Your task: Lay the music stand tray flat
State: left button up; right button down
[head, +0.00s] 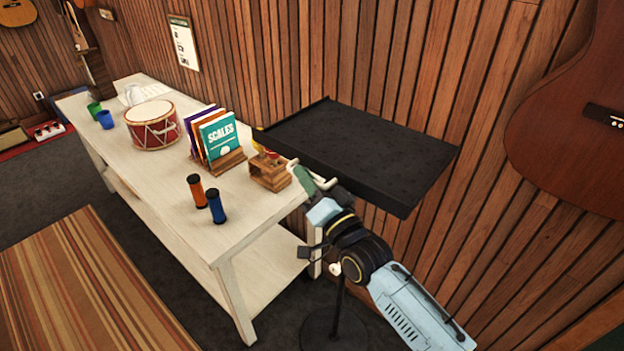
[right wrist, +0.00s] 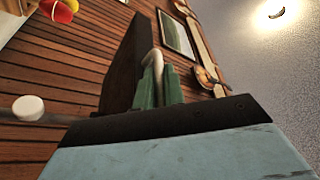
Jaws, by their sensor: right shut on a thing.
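The music stand tray (head: 365,150) is a black rectangular panel beside the wood-slat wall, right of the white table. It looks close to level in the head view; I cannot tell whether it is exactly flat. Its dark side also shows in the right wrist view (right wrist: 128,65). My right gripper (head: 308,183) is at the tray's near edge. Its green fingers (right wrist: 156,92) are shut on a pale curved handle (right wrist: 153,65) at that edge. The stand's black post (head: 338,305) is partly hidden by my right arm. My left gripper is not in view.
The white table (head: 245,222) holds a wooden box (head: 270,176), books in a rack (head: 217,140), two shakers (head: 215,205), a red drum (head: 153,128) and cups. A guitar (head: 570,130) hangs at right. A striped rug (head: 90,290) lies at lower left.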

jog(key=shift+r, duration=0.3)
jog(key=c, duration=1.5)
grip_release()
jog(key=shift+f, duration=0.1)
jog(key=shift+s+d+f, duration=0.15)
jog(key=shift+s+d, duration=0.05)
jog(key=b+v, duration=0.2)
jog(key=v, duration=1)
jog(key=shift+s+d, duration=0.2)
jog(key=shift+s, duration=0.1)
jog(key=shift+f, duration=0.1)
